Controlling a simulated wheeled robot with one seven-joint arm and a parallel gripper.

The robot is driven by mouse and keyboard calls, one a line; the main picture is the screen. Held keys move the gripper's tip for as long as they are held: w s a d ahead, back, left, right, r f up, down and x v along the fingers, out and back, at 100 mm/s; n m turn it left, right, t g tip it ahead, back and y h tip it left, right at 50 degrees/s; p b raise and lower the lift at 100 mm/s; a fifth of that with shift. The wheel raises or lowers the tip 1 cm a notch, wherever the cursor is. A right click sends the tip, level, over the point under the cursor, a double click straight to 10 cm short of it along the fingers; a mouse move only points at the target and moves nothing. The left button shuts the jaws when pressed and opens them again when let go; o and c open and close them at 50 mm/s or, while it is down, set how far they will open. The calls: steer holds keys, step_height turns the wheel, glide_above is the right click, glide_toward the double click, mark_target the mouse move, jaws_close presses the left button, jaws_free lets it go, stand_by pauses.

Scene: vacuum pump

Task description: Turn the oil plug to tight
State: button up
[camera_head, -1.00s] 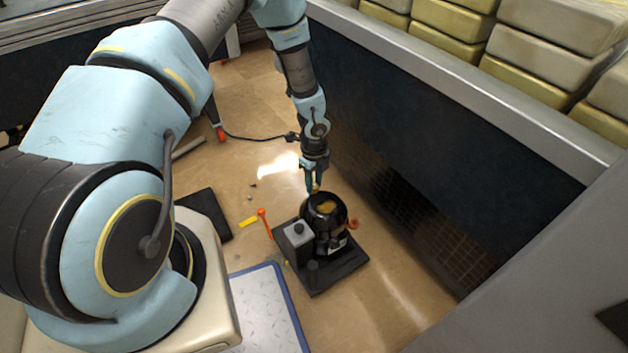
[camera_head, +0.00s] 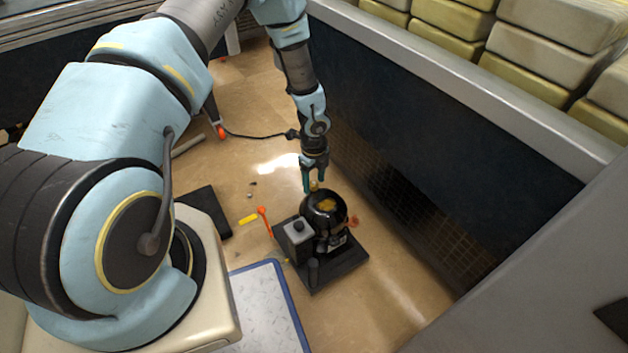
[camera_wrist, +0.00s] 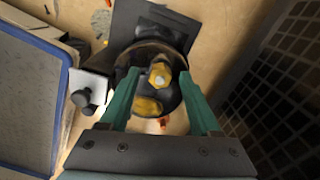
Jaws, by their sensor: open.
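The black, round-topped vacuum pump (camera_head: 322,222) stands on a dark base plate on the floor. A brass-yellow plug with a pale centre (camera_wrist: 160,75), which looks like the oil plug, sits on the pump. The head view shows the gripper (camera_head: 314,181) pointing down there. I cannot tell whether the fingers touch the plug.
A grey box with a black knob (camera_head: 299,231) stands beside the dome. A blue-edged mat (camera_head: 262,305) lies in front. A dark wall with a grille (camera_head: 400,200) rises at the right. A cable (camera_head: 255,137) runs behind.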

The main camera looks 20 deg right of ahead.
mark_target(314, 184)
step_height(314, 184, up, 11)
steer(key=p, duration=0.2)
steer(key=shift+f, duration=0.1)
stand_by(0.5)
